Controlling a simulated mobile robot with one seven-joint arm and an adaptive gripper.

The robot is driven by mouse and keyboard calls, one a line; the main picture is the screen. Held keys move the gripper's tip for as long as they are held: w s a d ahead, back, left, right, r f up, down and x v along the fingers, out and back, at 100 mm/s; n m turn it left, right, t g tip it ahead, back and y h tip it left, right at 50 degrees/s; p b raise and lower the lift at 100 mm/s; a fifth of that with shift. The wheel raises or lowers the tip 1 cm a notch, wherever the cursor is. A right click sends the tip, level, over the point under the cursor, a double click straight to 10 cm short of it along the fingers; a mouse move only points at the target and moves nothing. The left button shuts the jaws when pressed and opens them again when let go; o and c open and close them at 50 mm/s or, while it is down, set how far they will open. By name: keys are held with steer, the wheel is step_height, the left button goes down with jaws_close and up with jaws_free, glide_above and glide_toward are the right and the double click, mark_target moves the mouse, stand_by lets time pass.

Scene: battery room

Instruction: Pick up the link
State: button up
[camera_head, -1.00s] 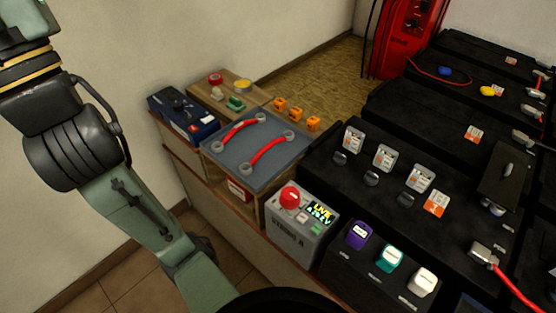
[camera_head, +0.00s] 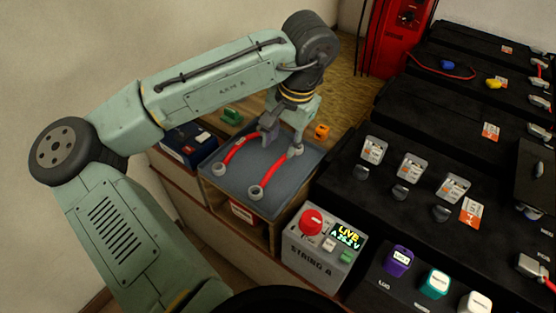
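Two red links with grey ring ends lie on a grey-blue tray (camera_head: 213,185). The left link (camera_head: 238,150) has its far end close to my gripper's left finger. The right link (camera_head: 275,169) has its far ring by my gripper's right finger. My gripper (camera_head: 284,140) points down over the far part of the tray, its fingers spread apart with nothing seen between them. I cannot tell whether the fingers touch either link or the tray. My arm hides part of the far tray edge.
The STRING A box (camera_head: 322,250), with a red knob and a lit "LIVE" display, stands near the tray. Black battery blocks (camera_head: 395,215) fill the right. A blue box (camera_head: 185,150), a green piece (camera_head: 231,116) and an orange piece (camera_head: 321,132) are around the tray.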

mark_target(276, 165)
steer(key=f, duration=0.6)
steer(key=w+a+f+p, duration=0.1)
steer(key=f, duration=0.2)
steer(key=shift+w, duration=0.1)
jaws_close()
stand_by(0.5)
